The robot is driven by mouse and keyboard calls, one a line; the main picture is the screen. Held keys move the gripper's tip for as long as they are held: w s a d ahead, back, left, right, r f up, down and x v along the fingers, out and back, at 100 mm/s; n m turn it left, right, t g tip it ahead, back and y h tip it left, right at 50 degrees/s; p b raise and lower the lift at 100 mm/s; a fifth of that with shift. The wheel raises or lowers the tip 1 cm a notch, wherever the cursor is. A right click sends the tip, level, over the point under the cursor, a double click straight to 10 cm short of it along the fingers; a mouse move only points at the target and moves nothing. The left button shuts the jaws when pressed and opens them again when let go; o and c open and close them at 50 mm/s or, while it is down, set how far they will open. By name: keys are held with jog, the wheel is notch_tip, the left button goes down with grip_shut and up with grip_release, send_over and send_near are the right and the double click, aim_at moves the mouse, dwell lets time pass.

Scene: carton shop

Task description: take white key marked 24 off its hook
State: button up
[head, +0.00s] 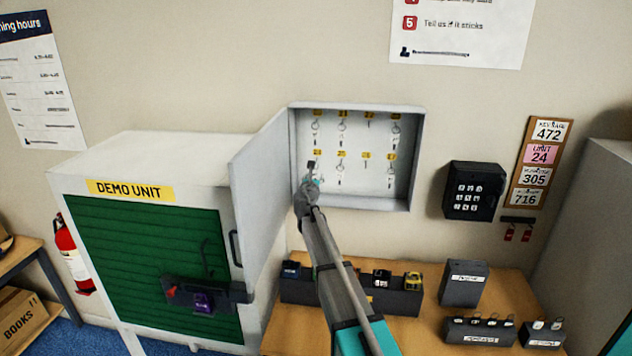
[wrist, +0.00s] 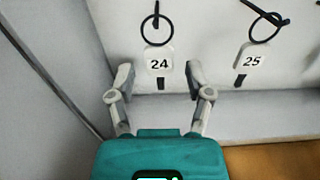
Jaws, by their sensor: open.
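The white key tag marked 24 (wrist: 159,61) hangs by a black ring (wrist: 157,30) from a hook at the top of the wrist view. My gripper (wrist: 160,72) is open, with one finger on each side of the lower part of the tag. No contact between fingers and tag is visible. In the head view my gripper (head: 311,172) is in front of the lower left part of the open key cabinet (head: 357,201) and hides most of that key. The white tag marked 25 (wrist: 252,62) hangs to the right on its own ring.
The cabinet door (head: 260,190) stands open on the left, close to my arm. Several other keys hang in two rows under yellow labels. A black keypad box (head: 473,190) is on the wall to the right. A wooden bench (head: 405,335) below carries dark boxes.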

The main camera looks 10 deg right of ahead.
jog(key=shift+w+d, duration=0.2)
jog(key=shift+w, duration=0.3)
jog(key=shift+c, duration=0.3)
jog(key=c, duration=0.7)
jog(key=shift+a+r+p, duration=0.15)
jog(key=shift+r+p, duration=0.35)
dwell(0.3)
jog(key=shift+s, duration=0.15)
dwell(0.4)
jog(key=v, duration=0.8)
dwell(1.3)
jog(key=shift+s, duration=0.15)
